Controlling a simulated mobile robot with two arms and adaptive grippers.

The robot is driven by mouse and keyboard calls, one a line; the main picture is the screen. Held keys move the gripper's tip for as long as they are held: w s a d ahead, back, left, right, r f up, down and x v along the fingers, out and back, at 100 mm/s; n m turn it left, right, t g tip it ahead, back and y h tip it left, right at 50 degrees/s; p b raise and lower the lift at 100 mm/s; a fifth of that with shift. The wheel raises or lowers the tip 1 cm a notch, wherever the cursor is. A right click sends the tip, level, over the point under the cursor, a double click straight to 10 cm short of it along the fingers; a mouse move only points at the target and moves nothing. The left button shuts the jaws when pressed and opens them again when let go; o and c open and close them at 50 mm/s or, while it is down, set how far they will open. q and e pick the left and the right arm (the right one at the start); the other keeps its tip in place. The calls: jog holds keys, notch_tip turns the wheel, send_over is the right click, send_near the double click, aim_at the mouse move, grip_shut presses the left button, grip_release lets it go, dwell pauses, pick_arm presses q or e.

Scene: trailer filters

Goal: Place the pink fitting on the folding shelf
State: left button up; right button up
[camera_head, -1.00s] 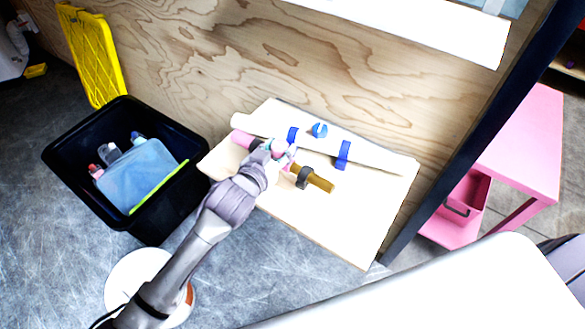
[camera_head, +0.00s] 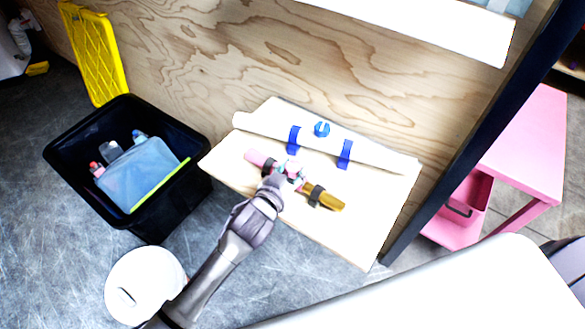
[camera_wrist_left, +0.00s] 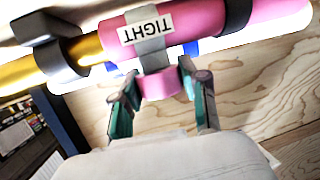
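The pink fitting (camera_head: 255,158) is a bar with a pink end, a gold end and dark rings. In the head view it is over the folding shelf (camera_head: 365,238), a pale board against the plywood wall; I cannot tell if it rests on it. My left gripper (camera_head: 287,176) is at its middle. In the left wrist view, the pink fitting (camera_wrist_left: 275,20) has a grey band labelled "TIGHT" and a pink stub. The left gripper's fingers (camera_wrist_left: 158,80) stand on both sides of the stub, seemingly closed on it. My right gripper is out of view.
A white tube (camera_head: 375,155) with blue clamps and a round blue part (camera_head: 321,129) are at the shelf's back. A black crate (camera_head: 60,165) stands left, a pink table (camera_head: 530,150) right. The shelf's front right is bare.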

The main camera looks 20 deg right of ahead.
pick_arm(q)
jog(key=o, duration=0.4)
jog(key=shift+r, duration=0.2)
jog(key=p+v, duration=0.1)
jog(key=v, duration=1.1)
